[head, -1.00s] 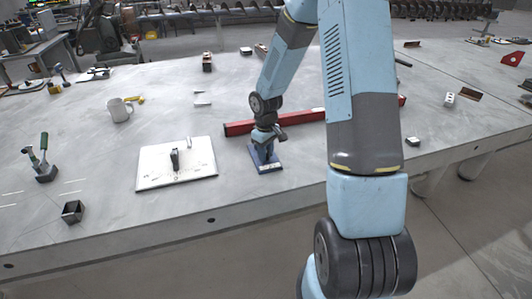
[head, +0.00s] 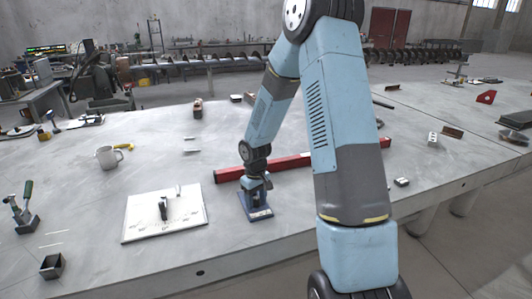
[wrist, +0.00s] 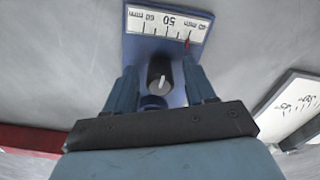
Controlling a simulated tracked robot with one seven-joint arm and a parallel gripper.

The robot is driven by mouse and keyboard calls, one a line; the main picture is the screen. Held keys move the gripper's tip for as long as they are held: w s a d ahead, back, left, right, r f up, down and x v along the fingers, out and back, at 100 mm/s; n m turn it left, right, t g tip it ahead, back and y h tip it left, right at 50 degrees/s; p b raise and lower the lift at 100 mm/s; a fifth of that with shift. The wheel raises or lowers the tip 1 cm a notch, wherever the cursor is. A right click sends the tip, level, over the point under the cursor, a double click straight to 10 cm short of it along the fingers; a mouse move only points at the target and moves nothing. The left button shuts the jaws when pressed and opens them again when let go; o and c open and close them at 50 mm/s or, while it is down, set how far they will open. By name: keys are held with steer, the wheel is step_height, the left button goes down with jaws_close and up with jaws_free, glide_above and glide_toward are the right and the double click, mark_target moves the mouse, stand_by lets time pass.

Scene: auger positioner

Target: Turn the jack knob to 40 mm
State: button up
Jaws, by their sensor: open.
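The jack is a blue base (head: 261,213) with a white scale plate (wrist: 165,22) on it, standing on the grey bench. I see gaps between fingers and knob. In the head view my gripper (head: 256,187) hides the knob.
A red bar (head: 228,174) lies just behind the jack. A white plate with a dark lever (head: 135,222) lies to its left.

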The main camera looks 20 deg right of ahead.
mark_target(256, 198)
steer(key=m, duration=0.6)
step_height(256, 198, up, 14)
steer(key=s+r+n+t, duration=0.1)
steer(key=s+r+t, duration=0.1)
steer(key=s+r, duration=0.9)
steer(key=shift+s+r+h, duration=0.35)
steer(key=shift+r+h, duration=0.05)
steer(key=shift+r, duration=1.3)
steer(key=shift+s+r+t, duration=0.1)
steer(key=shift+t, duration=0.2)
